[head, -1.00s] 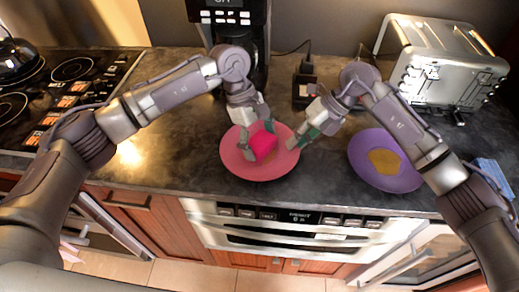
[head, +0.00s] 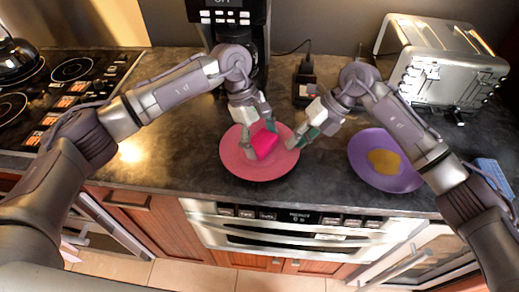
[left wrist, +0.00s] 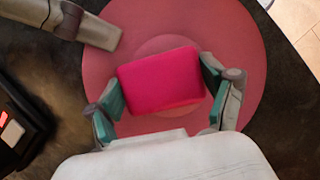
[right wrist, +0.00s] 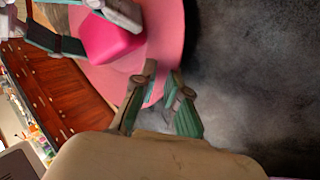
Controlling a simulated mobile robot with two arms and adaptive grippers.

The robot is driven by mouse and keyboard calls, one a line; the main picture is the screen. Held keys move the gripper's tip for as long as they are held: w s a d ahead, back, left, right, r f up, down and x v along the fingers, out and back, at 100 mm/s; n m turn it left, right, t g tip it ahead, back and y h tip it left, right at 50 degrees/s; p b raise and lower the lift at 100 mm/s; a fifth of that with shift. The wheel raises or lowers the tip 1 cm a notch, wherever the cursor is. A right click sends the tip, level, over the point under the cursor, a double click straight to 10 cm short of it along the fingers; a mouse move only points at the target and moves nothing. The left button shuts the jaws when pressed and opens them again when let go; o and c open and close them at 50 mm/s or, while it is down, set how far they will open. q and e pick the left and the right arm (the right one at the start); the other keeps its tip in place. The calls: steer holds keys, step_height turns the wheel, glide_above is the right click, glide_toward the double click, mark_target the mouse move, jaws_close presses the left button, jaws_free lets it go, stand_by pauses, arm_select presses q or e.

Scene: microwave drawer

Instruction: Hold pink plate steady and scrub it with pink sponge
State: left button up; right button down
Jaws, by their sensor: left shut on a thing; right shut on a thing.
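The pink plate (head: 240,168) lies on the dark counter in front of the coffee maker. The bright pink sponge (head: 265,143) is over the middle of the plate, and it also shows in the left wrist view (left wrist: 162,80). My left gripper (head: 259,142) is shut on the sponge, with one finger on each side of it. My right gripper (right wrist: 160,88) is shut on the right rim of the plate, which passes between its fingers. Whether the sponge touches the plate's surface is hard to tell.
A purple plate (head: 367,172) with a yellow-brown patch (head: 384,162) lies to the right, with a blue item (head: 492,174) beyond it. A toaster (head: 440,62), coffee maker (head: 232,14) and stove (head: 62,88) stand around. The counter left of the pink plate is clear.

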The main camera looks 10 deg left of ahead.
arm_select(q)
steer(key=shift+s+a, duration=0.45)
steer(key=shift+s, duration=0.25)
steer(key=shift+w+d+f, duration=0.1)
steer(key=shift+w+d, duration=0.3)
steer(key=shift+w, duration=0.3)
steer(key=shift+s+a, duration=0.45)
steer(key=shift+s, duration=0.3)
steer(key=shift+w+d, duration=0.4)
steer(key=shift+w, duration=0.25)
arm_select(e)
steer(key=shift+s, duration=0.1)
arm_select(q)
steer(key=shift+s+a, duration=0.4)
steer(key=shift+s, duration=0.3)
steer(key=shift+w+d, duration=0.45)
steer(key=shift+w, duration=0.35)
